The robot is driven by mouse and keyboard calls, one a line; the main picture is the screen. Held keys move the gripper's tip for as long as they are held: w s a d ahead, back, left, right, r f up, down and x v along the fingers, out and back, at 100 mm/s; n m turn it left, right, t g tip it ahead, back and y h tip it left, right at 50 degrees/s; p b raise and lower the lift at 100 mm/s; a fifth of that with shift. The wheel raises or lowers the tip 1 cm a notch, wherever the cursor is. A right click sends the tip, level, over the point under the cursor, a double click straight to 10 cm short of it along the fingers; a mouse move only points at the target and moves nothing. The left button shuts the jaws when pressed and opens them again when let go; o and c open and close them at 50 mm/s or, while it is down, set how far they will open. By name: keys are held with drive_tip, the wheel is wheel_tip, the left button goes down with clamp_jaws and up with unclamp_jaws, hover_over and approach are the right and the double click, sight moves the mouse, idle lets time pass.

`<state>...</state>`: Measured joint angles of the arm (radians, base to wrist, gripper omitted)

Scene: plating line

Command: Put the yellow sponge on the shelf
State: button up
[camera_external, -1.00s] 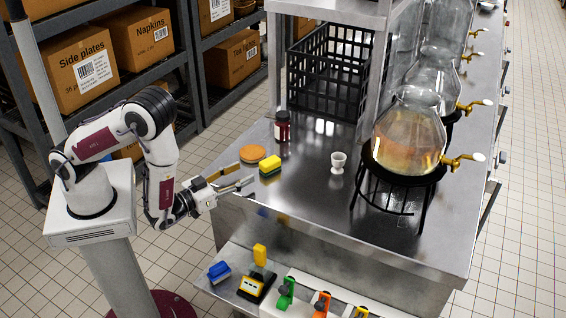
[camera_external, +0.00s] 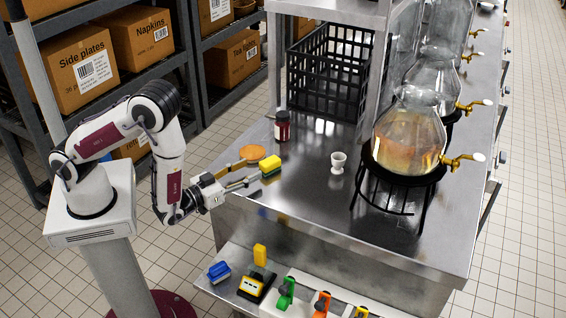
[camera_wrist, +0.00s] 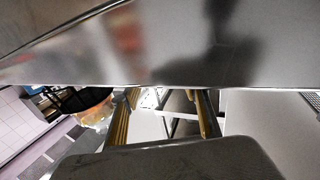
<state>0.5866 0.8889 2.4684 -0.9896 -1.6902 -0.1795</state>
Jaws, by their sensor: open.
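The yellow sponge (camera_external: 271,163), with a darker green underside, lies near the left edge of the steel counter (camera_external: 310,190). My gripper (camera_external: 253,171) reaches over that edge from the left, open. Its fingertips are right at the sponge's near left side; I cannot tell whether they touch it or straddle it. In the wrist view my two fingers (camera_wrist: 167,105) are spread apart, and I cannot make out the sponge there. A raised steel shelf (camera_external: 325,8) stands over the counter's back, only partly in view.
A round orange-brown disc (camera_external: 252,153) lies just behind the sponge. A dark red jar (camera_external: 282,126), a white egg cup (camera_external: 338,162), a black crate (camera_external: 325,75) and glass dispensers (camera_external: 408,140) stand on the counter. A lower ledge (camera_external: 229,291) holds several coloured items. The counter's front is clear.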

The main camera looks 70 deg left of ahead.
sight(261, 164)
drive_tip(key=shift+d+r+x, duration=0.1)
drive_tip(key=shift+d+x, duration=0.05)
drive_tip(key=shift+x, duration=0.75)
drive_tip(key=shift+d+r+x, duration=0.1)
drive_tip(key=shift+d+x, duration=0.05)
drive_tip(key=shift+x, duration=1.65)
drive_tip(key=c, duration=1.1)
drive_tip(key=shift+o, duration=0.2)
drive_tip(key=shift+r, duration=0.2)
wheel_tip(261, 164, up, 10)
drive_tip(key=shift+f, duration=0.25)
